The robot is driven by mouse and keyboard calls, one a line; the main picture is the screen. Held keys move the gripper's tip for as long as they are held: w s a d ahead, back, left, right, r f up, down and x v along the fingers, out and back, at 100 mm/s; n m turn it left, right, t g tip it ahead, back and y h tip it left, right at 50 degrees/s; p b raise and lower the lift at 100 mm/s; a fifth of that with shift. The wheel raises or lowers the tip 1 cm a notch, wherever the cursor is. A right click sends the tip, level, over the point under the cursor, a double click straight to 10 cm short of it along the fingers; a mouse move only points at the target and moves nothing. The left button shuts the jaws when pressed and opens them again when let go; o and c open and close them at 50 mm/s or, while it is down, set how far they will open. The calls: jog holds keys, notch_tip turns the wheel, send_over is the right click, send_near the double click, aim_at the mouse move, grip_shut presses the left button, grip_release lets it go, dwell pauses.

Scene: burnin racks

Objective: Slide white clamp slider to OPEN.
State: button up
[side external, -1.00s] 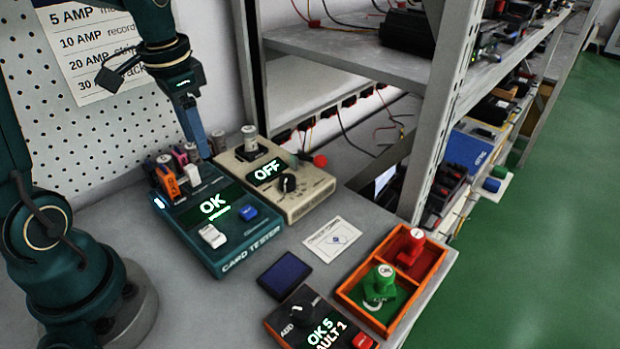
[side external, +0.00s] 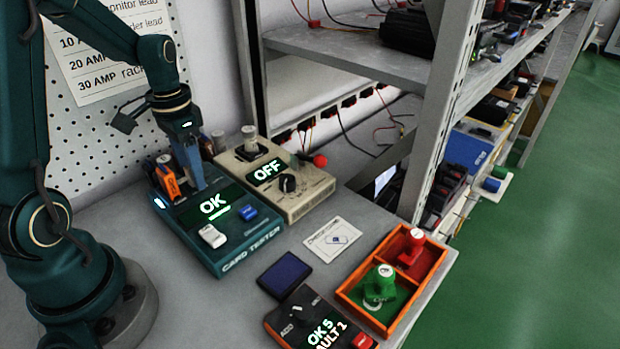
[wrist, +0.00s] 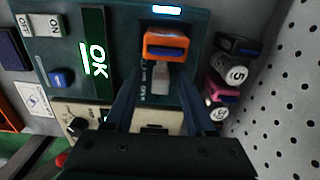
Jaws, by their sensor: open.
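The teal card tester (side external: 222,240) stands on the bench with its screen reading OK. In the wrist view, the white clamp slider (wrist: 160,82) sits on the tester beside an orange card (wrist: 166,46). My gripper (wrist: 159,84) is open, with one finger on each side of the slider. I cannot tell whether the fingers touch it. In the side view my gripper (side external: 196,182) is low over the tester's back part and hides the slider. The orange card (side external: 168,181) is just left of it. Small lettering beside the slider is too blurred to read.
The tester has a white rocker switch (side external: 212,236) and a blue button (side external: 248,212). A beige box (side external: 300,200) reading OFF stands close on the right. Cylinders (wrist: 236,74) stand behind, near the pegboard (wrist: 285,110). An orange tray (side external: 350,296) is at front right.

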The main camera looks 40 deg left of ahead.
grip_shut()
dwell(1.3)
